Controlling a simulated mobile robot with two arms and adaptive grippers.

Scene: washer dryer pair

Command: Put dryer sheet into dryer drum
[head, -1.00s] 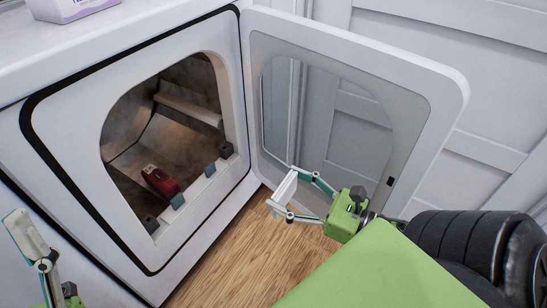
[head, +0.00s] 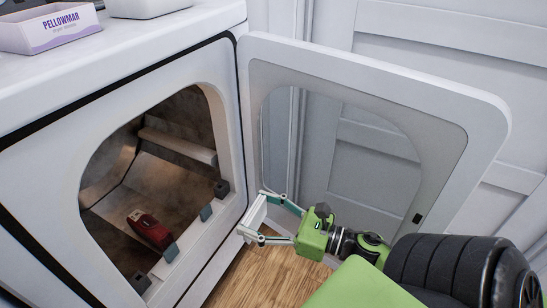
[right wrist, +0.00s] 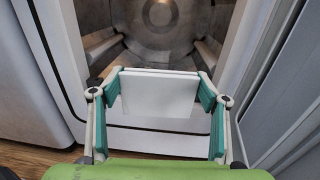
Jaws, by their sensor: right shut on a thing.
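My right gripper (head: 255,217) is in front of the dryer opening's lower right edge, beside the open door (head: 452,140). It is shut on a thin white sheet (right wrist: 158,98), which shows between and below the fingertips in the right wrist view and is hard to tell from the white fingers in the head view. The dryer drum (head: 178,112) is open, dark and metallic, with a pale ridge inside. In the right wrist view the drum (right wrist: 158,45) lies straight ahead, beyond the sheet. My left gripper is not in view.
A red object (head: 150,230) lies in the drum near its front lip. A purple and white box (head: 47,28) marked PELLOWMAR and a white container (head: 148,6) stand on the dryer top. The door stands wide open at the right, near my right arm. Wooden floor (head: 265,275) lies below.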

